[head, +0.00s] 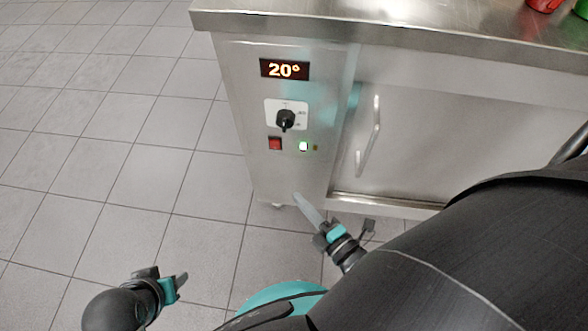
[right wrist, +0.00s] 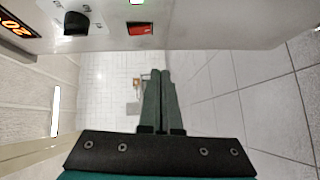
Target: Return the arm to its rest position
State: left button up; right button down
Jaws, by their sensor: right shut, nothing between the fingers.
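My right gripper (head: 300,203) is low in front of the steel cabinet, below its control panel, with the fingers pointing up and left in the head view. In the right wrist view its two dark fingers (right wrist: 160,74) lie together with nothing between them. My left gripper (head: 180,279) is at the lower left over the tiled floor. Its fingers are seen from the side, so I cannot tell whether they are open. My dark right arm covers the lower right of the head view.
The steel cabinet (head: 235,110) has a lit 20° display (head: 284,70), a black knob (head: 286,119), a red switch (head: 275,143) and a green light (head: 303,146). Its door handle (head: 370,138) is to the right. Red and green items stand on the counter. Floor (head: 100,130) at left is clear.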

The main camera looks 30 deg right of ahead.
jog(key=shift+s, duration=0.1)
dwell(0.5)
